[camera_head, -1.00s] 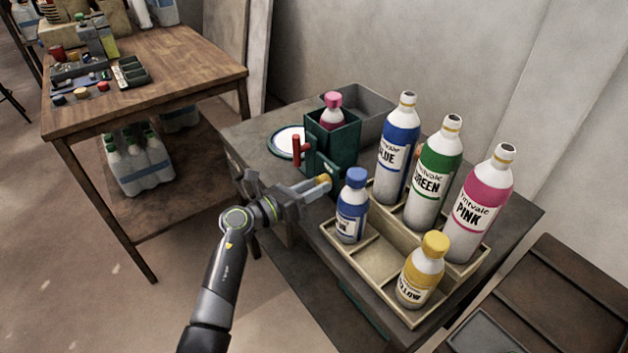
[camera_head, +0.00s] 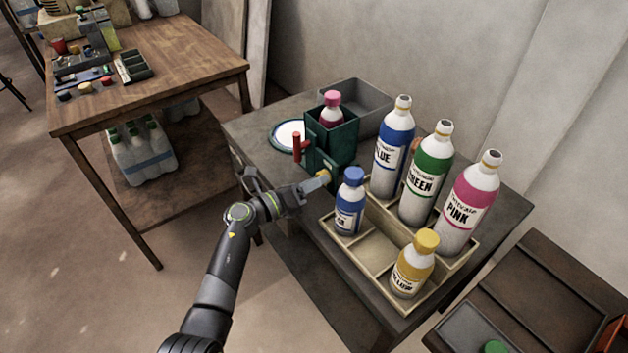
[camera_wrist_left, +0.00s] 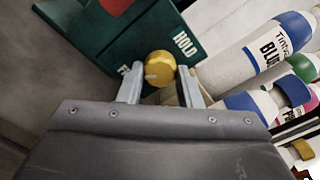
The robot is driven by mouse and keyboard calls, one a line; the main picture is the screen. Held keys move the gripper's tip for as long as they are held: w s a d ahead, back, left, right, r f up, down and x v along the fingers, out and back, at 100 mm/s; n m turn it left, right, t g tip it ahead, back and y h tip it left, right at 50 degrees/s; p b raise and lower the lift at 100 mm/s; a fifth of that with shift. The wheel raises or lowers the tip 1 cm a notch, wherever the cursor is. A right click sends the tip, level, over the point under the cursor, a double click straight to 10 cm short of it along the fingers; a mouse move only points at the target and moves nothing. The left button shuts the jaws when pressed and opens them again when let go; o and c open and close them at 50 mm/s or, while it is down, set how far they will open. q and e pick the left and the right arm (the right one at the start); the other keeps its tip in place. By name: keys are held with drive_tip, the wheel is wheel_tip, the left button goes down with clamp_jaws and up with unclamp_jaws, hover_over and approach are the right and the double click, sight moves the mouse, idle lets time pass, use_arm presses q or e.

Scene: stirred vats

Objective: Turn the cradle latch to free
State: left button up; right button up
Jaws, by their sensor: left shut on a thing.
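The dark green cradle (camera_head: 341,146) stands on the grey bench with a pink-capped bottle (camera_head: 331,103) inside it. Its latch is a round yellow knob (camera_wrist_left: 160,66) on the cradle's face. In the left wrist view, the word HOLD is to the knob's upper right, and a partly hidden label starting with F is to its lower left. A pale mark shows on the knob's left side. My left gripper (camera_head: 321,179) is shut on the knob, with one finger on each side in the left wrist view (camera_wrist_left: 161,82). My right gripper is out of view.
A red handle (camera_head: 297,148) stands at the cradle's left. A blue-capped bottle (camera_head: 348,203) stands close to the right of my left gripper, in a beige tray (camera_head: 372,282) with a yellow-capped bottle (camera_head: 413,265). Tall blue, green and pink bottles stand behind. A grey bin (camera_head: 366,98) is behind the cradle.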

use_arm(q)
drive_tip(key=o, duration=1)
drive_tip(key=shift+c, duration=0.2)
drive_tip(key=v, duration=1.7)
drive_tip(key=shift+s+a, duration=0.15)
drive_tip(key=shift+a, duration=0.05)
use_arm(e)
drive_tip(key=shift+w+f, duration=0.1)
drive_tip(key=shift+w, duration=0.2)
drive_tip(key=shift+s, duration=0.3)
